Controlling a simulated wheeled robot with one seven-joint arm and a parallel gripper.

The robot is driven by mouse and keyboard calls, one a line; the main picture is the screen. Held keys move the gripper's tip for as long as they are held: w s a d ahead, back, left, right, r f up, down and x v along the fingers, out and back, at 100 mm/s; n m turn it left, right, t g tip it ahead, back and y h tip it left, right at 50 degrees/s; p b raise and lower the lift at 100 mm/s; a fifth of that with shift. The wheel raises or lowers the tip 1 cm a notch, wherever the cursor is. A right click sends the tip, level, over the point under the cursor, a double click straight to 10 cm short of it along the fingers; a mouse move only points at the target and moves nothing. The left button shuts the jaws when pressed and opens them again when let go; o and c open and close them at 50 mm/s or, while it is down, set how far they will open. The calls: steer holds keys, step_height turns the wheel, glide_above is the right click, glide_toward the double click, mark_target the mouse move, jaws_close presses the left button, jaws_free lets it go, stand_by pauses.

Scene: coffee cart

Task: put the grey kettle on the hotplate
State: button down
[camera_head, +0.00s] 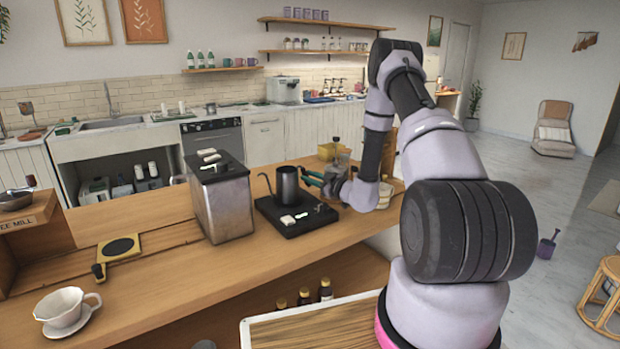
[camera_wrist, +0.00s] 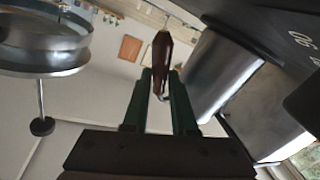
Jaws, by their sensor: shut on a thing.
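The grey kettle (camera_head: 288,187) is a dark cylinder with a thin gooseneck spout on its left. It is upright at the black hotplate (camera_head: 318,217), over its back part. I cannot tell whether its base touches the plate. My gripper (camera_head: 313,179) is to the right of the kettle, at its handle side. In the wrist view, the green fingers of my gripper (camera_wrist: 160,95) are shut on a brown handle (camera_wrist: 162,52). The kettle's metal body (camera_wrist: 207,72) appears to be just right of the fingers there.
A steel box with a black lid (camera_head: 222,200) stands close left of the hotplate. A small white item (camera_head: 288,221) lies on the hotplate's front. A glass vessel (camera_head: 340,157) stands behind my gripper. A white cup (camera_head: 62,308) is at the counter's front left. The wooden counter (camera_head: 165,270) is clear in between.

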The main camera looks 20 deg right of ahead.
steer(key=c, duration=0.7)
jaws_free()
